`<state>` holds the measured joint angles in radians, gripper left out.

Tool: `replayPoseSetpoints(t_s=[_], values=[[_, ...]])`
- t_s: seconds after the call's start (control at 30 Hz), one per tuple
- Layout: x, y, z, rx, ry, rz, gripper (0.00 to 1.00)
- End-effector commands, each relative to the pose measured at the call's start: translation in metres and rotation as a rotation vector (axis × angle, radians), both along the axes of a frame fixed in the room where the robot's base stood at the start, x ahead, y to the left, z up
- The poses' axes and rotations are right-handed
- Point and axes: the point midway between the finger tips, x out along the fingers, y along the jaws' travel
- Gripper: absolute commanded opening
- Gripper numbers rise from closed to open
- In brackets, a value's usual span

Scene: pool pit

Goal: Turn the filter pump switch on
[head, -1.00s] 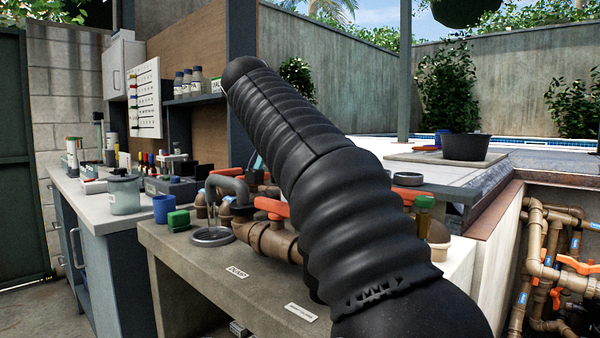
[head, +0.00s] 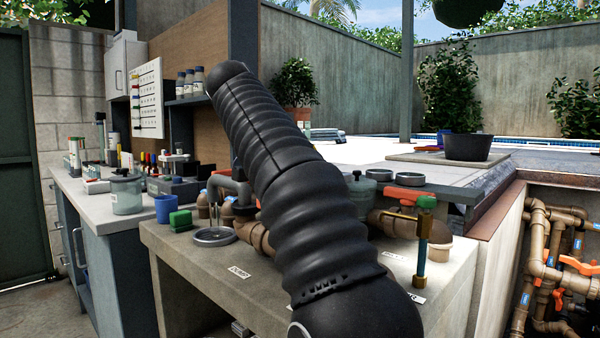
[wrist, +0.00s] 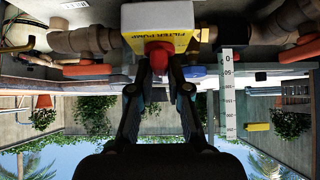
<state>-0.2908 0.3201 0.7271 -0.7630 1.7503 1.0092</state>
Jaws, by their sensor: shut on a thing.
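The filter pump switch box (wrist: 160,14) shows upside down at the top middle of the wrist view, pale with a yellow "FILTER PUMP" label (wrist: 172,30). Its red switch knob (wrist: 158,47) sticks out toward my gripper. My gripper (wrist: 159,62) is shut on the red knob, one finger on each side of it. The knob's exact setting cannot be read. In the head view my black arm hides the switch box and the gripper.
Brown pipes with red-orange valve handles (head: 410,194) run along the stone bench (head: 215,262). A metal ring (head: 213,236), green block (head: 180,220) and blue cup (head: 164,208) lie left. A black pot (head: 466,147) stands behind.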

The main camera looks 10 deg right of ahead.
Motion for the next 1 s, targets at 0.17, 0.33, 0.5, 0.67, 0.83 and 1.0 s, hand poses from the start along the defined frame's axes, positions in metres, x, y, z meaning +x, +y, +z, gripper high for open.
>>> replayPoseSetpoints(t_s=[0.17,0.33,0.5,0.67,0.83,1.0], values=[[0.001,0.002,-0.008,0.004,0.018,-0.002,0.42],[0.000,0.001,-0.005,0.002,0.012,-0.001,0.42],[0.000,0.001,-0.003,0.002,0.009,-0.001,0.42],[-0.002,0.005,0.002,0.001,0.007,0.000,0.42],[-0.007,0.015,0.012,0.002,0.007,0.001,0.42],[-0.019,0.030,0.018,0.003,0.010,0.003,0.42]])
